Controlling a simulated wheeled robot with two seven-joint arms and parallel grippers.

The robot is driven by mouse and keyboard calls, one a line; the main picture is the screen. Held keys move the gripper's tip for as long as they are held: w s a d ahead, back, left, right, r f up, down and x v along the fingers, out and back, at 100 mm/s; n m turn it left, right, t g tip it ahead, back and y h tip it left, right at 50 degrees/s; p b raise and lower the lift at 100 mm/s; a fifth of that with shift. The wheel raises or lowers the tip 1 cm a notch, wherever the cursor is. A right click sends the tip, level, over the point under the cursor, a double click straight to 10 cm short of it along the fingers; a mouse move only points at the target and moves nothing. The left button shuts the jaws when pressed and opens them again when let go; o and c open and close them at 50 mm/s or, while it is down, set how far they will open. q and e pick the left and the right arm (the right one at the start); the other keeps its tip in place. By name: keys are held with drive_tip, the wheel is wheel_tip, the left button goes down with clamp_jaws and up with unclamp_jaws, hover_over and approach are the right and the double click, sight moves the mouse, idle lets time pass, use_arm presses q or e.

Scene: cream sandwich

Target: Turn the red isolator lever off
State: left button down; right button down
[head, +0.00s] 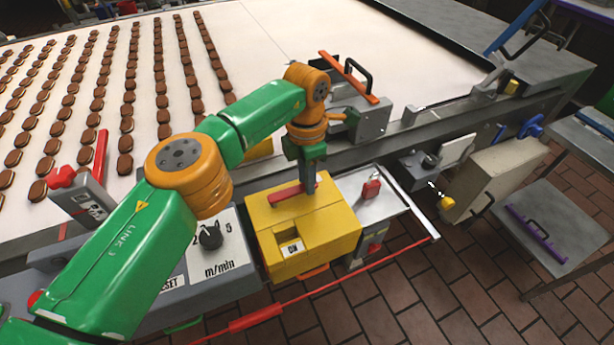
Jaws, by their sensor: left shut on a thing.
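The red isolator lever (286,194) lies across the top of a yellow box (330,235). A small label on the front part of the box (292,248) seems to read ON. My left gripper (308,188) points down onto the box top at the right end of the red lever. It is shut on the lever, and its fingers hide that end. My right gripper is not in view.
A grey panel with a black knob (210,236) stands left of the box. A metal tray with a red handle (371,188) is at its right. A red cord (340,286) runs in front. Rows of brown biscuits (125,140) lie on the white belt (270,30).

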use_arm(q)
drive_tip(key=c, duration=0.7)
unclamp_jaws()
drive_tip(key=shift+r, duration=0.3)
wheel_tip(320, 180, up, 7)
drive_tip(key=shift+f+p, duration=0.2)
drive_tip(key=shift+p, duration=0.45)
